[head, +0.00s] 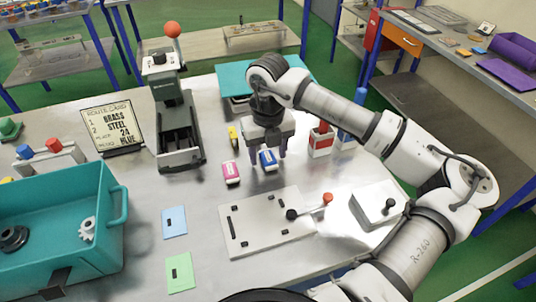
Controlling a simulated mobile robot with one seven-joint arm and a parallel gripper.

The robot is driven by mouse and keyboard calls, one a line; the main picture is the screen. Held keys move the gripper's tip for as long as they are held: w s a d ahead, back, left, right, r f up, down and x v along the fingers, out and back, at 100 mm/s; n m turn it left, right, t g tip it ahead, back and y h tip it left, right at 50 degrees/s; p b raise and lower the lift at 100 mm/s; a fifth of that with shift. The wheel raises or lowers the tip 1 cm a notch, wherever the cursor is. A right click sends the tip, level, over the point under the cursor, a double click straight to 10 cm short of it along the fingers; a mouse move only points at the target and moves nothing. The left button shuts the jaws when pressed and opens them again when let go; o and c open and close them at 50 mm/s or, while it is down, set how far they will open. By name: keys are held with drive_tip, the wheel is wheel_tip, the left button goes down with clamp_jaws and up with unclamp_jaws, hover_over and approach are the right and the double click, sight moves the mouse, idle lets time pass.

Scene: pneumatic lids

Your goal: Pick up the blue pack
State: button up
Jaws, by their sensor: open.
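The blue pack (268,160) is a small blue block with a white label, lying on the metal table near the middle. My gripper (268,152) points down right over it, with its fingers on either side of the pack. The fingers are open. Whether they touch the pack cannot be told from this view. A pink pack (231,173) with a white label lies just to the left of the blue one.
A yellow item (233,136) lies behind the pink pack. A grey press (178,130) stands to the left. A pale plate with a red-knobbed lever (265,225) lies in front. A red-and-white box (321,140) stands to the right. A teal bin (110,245) is at front left.

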drive_tip(key=shift+f, duration=0.3)
drive_tip(key=c, duration=1.1)
drive_tip(key=shift+o, duration=0.2)
drive_tip(key=shift+r, duration=0.1)
